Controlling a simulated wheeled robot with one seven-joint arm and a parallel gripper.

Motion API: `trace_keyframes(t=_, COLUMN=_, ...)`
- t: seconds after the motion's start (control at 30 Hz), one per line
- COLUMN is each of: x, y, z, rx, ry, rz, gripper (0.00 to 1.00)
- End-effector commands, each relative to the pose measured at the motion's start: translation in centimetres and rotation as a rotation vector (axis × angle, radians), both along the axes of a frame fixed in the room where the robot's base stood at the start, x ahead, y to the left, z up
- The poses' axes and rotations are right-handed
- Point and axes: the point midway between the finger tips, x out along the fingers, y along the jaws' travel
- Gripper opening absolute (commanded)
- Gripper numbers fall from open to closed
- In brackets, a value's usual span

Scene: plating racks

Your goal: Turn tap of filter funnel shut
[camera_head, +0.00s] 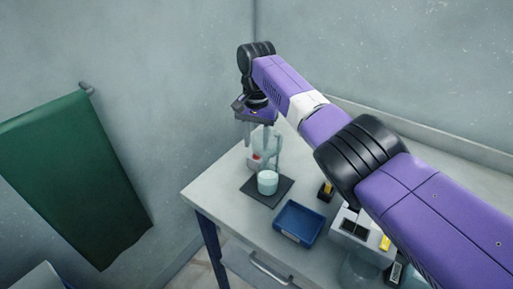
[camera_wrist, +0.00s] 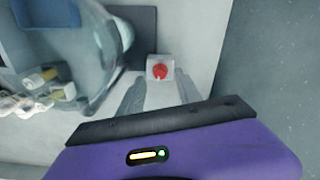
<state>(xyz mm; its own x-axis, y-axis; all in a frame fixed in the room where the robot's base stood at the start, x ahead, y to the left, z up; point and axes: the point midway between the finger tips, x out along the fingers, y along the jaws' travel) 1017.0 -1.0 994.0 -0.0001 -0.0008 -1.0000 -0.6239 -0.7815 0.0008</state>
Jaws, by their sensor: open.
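A red round knob (camera_wrist: 160,71) on a pale block (camera_wrist: 152,62) is at the middle of the wrist view; it looks like the tap. In the head view the red knob (camera_head: 256,157) is small, beside the clear filter funnel (camera_head: 270,146). The curved glass (camera_wrist: 108,60) fills the left of the wrist view, blurred. My gripper (camera_wrist: 160,77) is open, with a finger on each side of the knob's line and nothing visibly held. In the head view my gripper (camera_head: 258,131) points down above the knob. I cannot tell which way the tap is turned.
A beaker (camera_head: 267,182) with pale contents stands on a dark mat (camera_head: 258,195) below the funnel. A blue tray (camera_head: 289,235) and a grey device (camera_head: 353,229) stand to the right on the bench (camera_head: 215,190). Walls are close behind. A green cloth (camera_head: 70,170) hangs at left.

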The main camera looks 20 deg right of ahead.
Motion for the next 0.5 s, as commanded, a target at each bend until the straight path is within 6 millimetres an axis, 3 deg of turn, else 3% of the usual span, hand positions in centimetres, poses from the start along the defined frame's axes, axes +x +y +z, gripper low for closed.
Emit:
trace_keyframes(t=0.2, x=0.0, y=0.0, z=-2.4, rx=0.0, ry=0.002, rz=0.0, gripper=0.41)
trace_keyframes(t=0.5, x=0.0, y=0.0, z=-2.9, rx=0.001, ry=0.001, rz=0.001, gripper=0.41)
